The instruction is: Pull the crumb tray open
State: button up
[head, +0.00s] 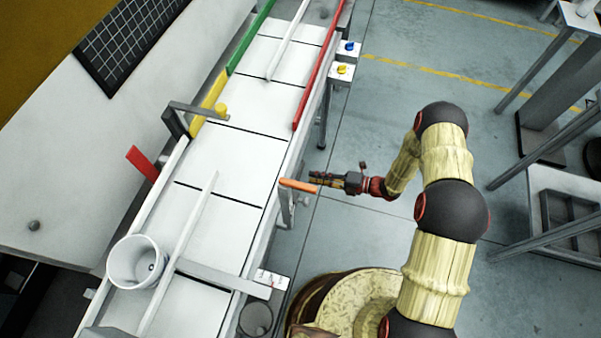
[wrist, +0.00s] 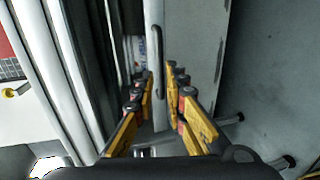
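A narrow pale panel (wrist: 152,20) with a dark upright bar handle (wrist: 159,62) shows in the wrist view; it looks like the crumb tray's front, but its edges are partly hidden. My gripper (wrist: 156,82) is open, with one yellow-and-dark finger on each side of the handle's line. The handle appears between or just beyond the fingertips; I cannot tell whether they touch it. In the head view my gripper (head: 314,178) is at the conveyor's right side, close to an orange bar (head: 298,185). I cannot make out the tray in the head view.
The white conveyor (head: 235,155) runs along the left, with a red rail (head: 320,65) on its right edge. A white bucket (head: 137,262) stands at its near end. Button boxes (head: 341,72) project from its side. Open grey floor (head: 400,65) lies to the right.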

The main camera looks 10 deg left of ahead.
aim_at(300, 173)
jog(key=b+x, duration=0.1)
jog(key=x, duration=0.6)
jog(key=shift+s+b, duration=0.1)
jog(key=shift+b, duration=0.25)
jog(key=shift+c, duration=0.6)
grip_shut()
jog(key=shift+d, duration=0.1)
jog(key=f+v, duration=0.2)
jog(key=v, duration=0.8)
jog(key=d+f+v, duration=0.1)
jog(key=f+v, duration=0.1)
jog(key=v, duration=0.9)
jog(key=shift+a+f, duration=0.1)
jog(key=shift+o, duration=0.6)
grip_release()
jog(key=shift+p, duration=0.3)
